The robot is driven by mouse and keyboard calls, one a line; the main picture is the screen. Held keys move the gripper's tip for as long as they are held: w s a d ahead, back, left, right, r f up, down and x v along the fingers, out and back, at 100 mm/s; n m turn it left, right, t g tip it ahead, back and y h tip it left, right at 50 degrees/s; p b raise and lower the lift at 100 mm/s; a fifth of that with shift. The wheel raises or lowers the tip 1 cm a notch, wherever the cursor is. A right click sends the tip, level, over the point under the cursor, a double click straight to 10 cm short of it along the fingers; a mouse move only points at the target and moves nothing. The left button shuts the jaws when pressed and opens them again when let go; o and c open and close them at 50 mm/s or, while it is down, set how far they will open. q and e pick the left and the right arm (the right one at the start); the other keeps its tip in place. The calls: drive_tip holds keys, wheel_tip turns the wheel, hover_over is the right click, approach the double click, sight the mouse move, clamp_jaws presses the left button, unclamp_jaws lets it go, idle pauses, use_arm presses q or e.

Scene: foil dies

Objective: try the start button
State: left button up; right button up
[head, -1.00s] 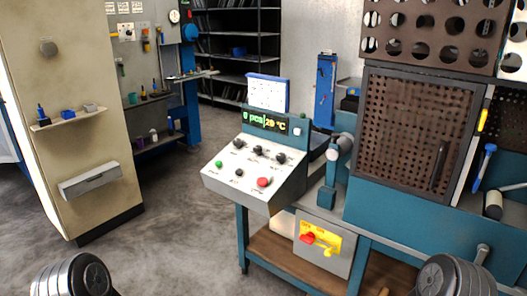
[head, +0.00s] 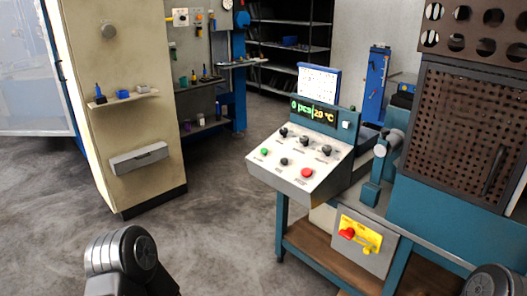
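The control panel (head: 300,168) is a sloped light-grey console on a teal stand. A green button (head: 264,152), which looks like the start button, sits at its left side. A red mushroom button (head: 307,173) is at the lower right. Several black knobs (head: 305,142) sit between and above them. The display (head: 315,112) reads 0 pcs and 20 °C. The panel's labels are too small to read. Only dark grey links of my arms show at the bottom edge; neither gripper is in view and nothing touches the panel.
A beige cabinet (head: 110,60) with a small shelf stands left of the panel. A teal machine with a perforated guard (head: 465,130) stands to the right. A yellow plate with a red switch (head: 347,233) is below the panel. Open concrete floor (head: 215,235) lies before the panel.

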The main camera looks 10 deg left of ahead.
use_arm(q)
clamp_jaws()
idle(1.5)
